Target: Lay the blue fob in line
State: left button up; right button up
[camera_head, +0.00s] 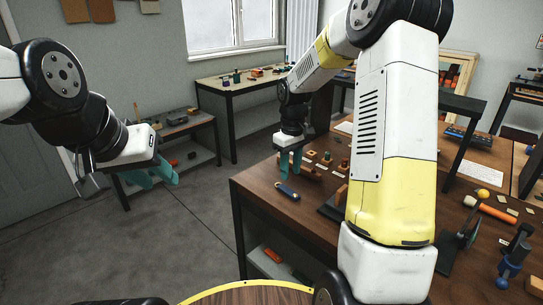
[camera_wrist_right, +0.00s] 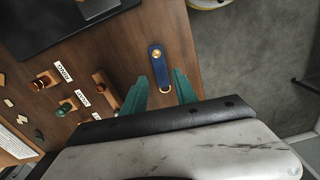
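The blue fob (camera_head: 287,191) lies flat on the brown wooden table (camera_head: 262,183) close to its left edge. In the right wrist view the blue fob (camera_wrist_right: 158,66) has a brass stud at one end and a brass ring at the other. My right gripper (camera_head: 290,165) is open above the table near the fob. In the wrist view its teal fingers (camera_wrist_right: 160,90) stand apart, with the ring end of the fob appearing between them. I cannot tell the height gap. My left gripper (camera_head: 152,180) hangs over the floor at the left, its fingers apart and empty.
Small wooden stands with coloured pieces and white labels (camera_wrist_right: 63,70) are beside the fob. A dark plate (camera_wrist_right: 55,22) lies on the table further along. An orange-handled tool (camera_head: 495,212) and a blue-based device (camera_head: 510,262) are at the right.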

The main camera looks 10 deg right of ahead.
aim_at(289, 191)
jog(key=shift+w+a+f, duration=0.1)
jog(key=shift+w+f, duration=0.2)
jog(key=shift+f, duration=0.05)
notch_tip(289, 191, down, 7)
jog(key=shift+s+r, duration=0.1)
jog(key=shift+r, duration=0.15)
grip_shut()
jog(key=shift+r, duration=2.5)
